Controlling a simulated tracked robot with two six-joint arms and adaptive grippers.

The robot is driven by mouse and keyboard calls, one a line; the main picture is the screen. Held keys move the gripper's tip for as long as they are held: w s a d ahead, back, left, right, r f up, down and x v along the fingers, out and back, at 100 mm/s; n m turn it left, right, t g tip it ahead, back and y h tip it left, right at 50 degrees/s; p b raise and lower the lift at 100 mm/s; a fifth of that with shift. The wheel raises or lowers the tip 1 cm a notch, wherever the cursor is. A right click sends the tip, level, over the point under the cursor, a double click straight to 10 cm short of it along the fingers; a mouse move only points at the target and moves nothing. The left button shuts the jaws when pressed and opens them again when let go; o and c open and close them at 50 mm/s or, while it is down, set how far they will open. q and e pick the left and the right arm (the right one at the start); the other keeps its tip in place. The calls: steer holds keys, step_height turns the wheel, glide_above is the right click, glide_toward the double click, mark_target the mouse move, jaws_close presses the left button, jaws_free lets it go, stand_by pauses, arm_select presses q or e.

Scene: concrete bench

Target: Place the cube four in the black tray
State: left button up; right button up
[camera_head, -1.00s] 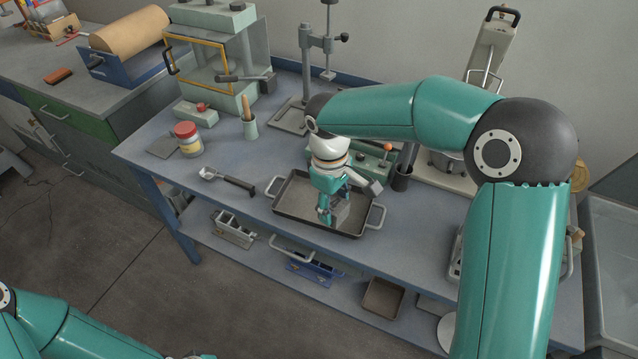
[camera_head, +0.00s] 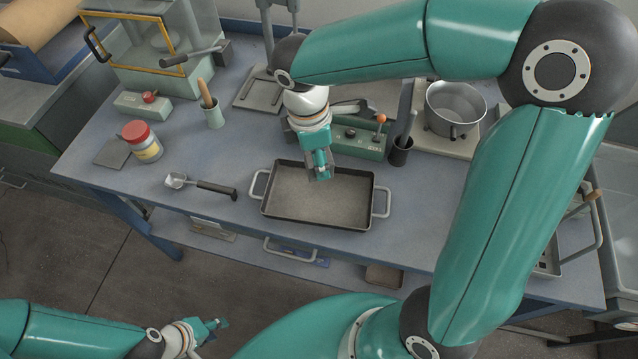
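The black tray (camera_head: 312,223) lies on the blue bench top, with a grey inner floor and a light handle at each end. My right gripper (camera_head: 320,174) points down over the tray's back edge. Its fingertips are small and partly overlap; I cannot tell whether it is open or shut, or whether it holds something. I cannot make out cube four anywhere; no number shows. My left gripper (camera_head: 218,328) is low at the bottom left, in front of the bench and away from the tray. Its fingers look apart, with nothing seen between them.
A scoop (camera_head: 202,186) lies left of the tray, near a red-lidded jar (camera_head: 142,141). Behind stand a green control box (camera_head: 357,139), a dark cup (camera_head: 400,152) and a metal pot (camera_head: 455,108). The bench right of the tray is partly clear.

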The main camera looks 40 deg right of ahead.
step_height(320, 180, down, 11)
steer(key=shift+r+b, duration=0.1)
steer(key=shift+b, duration=0.2)
steer(key=o, duration=1.4)
steer(key=r, duration=0.4)
steer(key=a+r, duration=0.1)
steer(key=r, duration=0.7)
steer(key=shift+w+a+p, duration=0.2)
steer(key=shift+w+p, duration=0.05)
steer(key=shift+p, duration=0.15)
